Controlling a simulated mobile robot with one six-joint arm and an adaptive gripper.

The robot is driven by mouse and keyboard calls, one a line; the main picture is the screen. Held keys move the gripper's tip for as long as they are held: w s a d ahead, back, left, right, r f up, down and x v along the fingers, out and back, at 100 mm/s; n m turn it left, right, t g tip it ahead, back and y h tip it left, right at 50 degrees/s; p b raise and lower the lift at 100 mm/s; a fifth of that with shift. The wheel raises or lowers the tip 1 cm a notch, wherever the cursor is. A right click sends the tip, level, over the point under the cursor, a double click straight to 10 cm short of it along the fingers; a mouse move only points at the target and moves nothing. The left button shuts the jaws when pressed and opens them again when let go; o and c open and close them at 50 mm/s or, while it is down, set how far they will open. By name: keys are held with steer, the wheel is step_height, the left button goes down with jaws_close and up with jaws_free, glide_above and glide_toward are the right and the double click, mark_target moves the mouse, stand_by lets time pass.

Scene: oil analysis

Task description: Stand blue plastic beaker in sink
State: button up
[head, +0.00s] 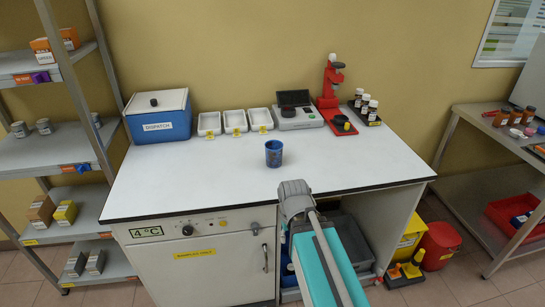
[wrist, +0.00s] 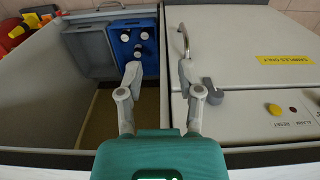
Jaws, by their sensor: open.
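The blue plastic beaker (head: 274,153) stands upright on the white bench top (head: 190,183), with dark marks on its side. It does not show in the wrist view. My gripper (wrist: 161,78) is open and empty in the wrist view, its two grey fingers spread apart in front of the bench's lower part. In the head view my arm reaches to the bench's front edge, nearer than the beaker and apart from it; the fingers cannot be made out there. I see no sink in either view.
Below are a fridge door handle (wrist: 184,40), a grey tub (wrist: 88,45) and a blue crate (wrist: 122,42) with bottles.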

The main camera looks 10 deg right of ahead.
steer(key=r, duration=0.1)
step_height(320, 180, up, 24)
steer(key=m+p, duration=1.6)
steer(key=p, duration=0.9)
glide_above(278, 151)
steer(key=d, duration=0.1)
steer(key=shift+s+f+t, duration=0.15)
steer(key=shift+t, duration=0.15)
steer(key=shift+f+b, duration=0.15)
steer(key=shift+b, duration=0.25)
steer(key=f+b, duration=0.8)
steer(key=shift+w+f, duration=0.2)
steer(key=f+b, duration=0.1)
steer(key=b, duration=0.1)
steer(key=f+b, duration=0.1)
steer(key=f, duration=0.1)
steer(key=shift+w+a+f+b, duration=0.1)
steer(key=shift+a+f+b, duration=0.1)
steer(key=shift+a+b, duration=0.2)
steer(key=shift+f+b, duration=0.9)
